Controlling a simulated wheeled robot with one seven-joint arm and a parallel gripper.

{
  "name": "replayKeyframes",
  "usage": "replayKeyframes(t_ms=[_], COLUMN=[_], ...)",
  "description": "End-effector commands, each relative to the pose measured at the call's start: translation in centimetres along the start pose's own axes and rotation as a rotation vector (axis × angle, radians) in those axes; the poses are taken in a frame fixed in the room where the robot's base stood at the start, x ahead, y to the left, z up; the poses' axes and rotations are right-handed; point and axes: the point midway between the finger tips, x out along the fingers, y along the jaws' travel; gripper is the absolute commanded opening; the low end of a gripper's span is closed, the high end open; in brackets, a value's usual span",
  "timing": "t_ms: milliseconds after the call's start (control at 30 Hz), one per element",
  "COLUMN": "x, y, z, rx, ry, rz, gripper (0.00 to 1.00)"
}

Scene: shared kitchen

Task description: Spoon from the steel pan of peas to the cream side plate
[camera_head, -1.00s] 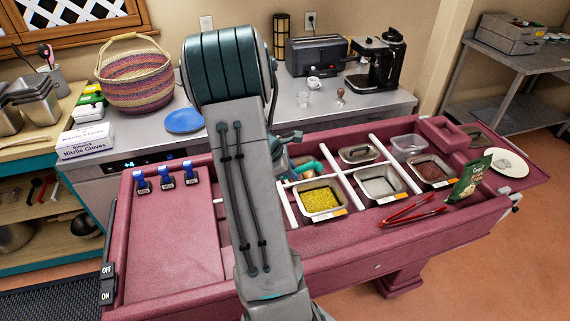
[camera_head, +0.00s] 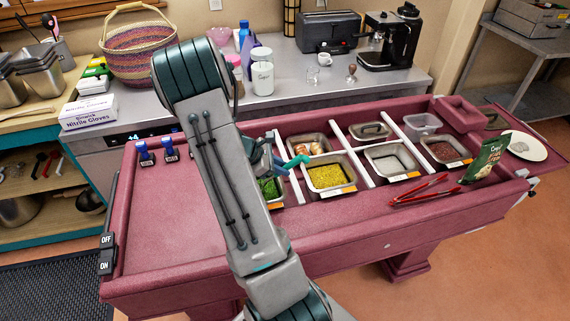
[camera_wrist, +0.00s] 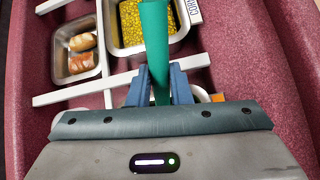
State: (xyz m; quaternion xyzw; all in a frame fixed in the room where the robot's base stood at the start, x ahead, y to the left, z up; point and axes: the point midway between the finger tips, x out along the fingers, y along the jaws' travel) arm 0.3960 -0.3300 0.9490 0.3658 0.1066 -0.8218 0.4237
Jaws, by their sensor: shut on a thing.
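My gripper (camera_wrist: 150,88) is shut on the teal handle of the spoon (camera_wrist: 154,30). In the head view the teal handle (camera_head: 296,162) shows just right of my arm, above the left end of the row of pans. The spoon's bowl cannot be made out. The steel pan of peas (camera_head: 282,198) is partly hidden behind my arm; green peas show at its right side. The cream side plate (camera_head: 537,154) lies at the far right end of the cart, with a small greyish thing on it. The plate is out of the wrist view.
A pan of yellow corn (camera_head: 346,187) and a pan of rolled food (camera_head: 303,138) sit beside the peas. White dividers (camera_head: 350,152) separate the pans.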

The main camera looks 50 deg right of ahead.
Motion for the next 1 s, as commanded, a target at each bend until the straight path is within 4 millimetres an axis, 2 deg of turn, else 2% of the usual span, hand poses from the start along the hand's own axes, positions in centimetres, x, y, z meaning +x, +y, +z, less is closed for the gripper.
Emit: replayKeyframes(t_ms=[33,200,300,500,1000], x=[0.6,1.6,0.4,-0.6,-1.7], y=[-0.1,-0.3,-0.1,0.1,0.4], z=[-0.9,-2.6,-0.5,1.8,7.1], rx=[-0.001,0.0,0.013,0.032,0.076], ry=[0.0,0.0,0.048,0.142,0.348], rz=[0.0,0.0,0.0,0.0,-0.001], gripper=[0.0,0.0,0.0,0.0,0.0])
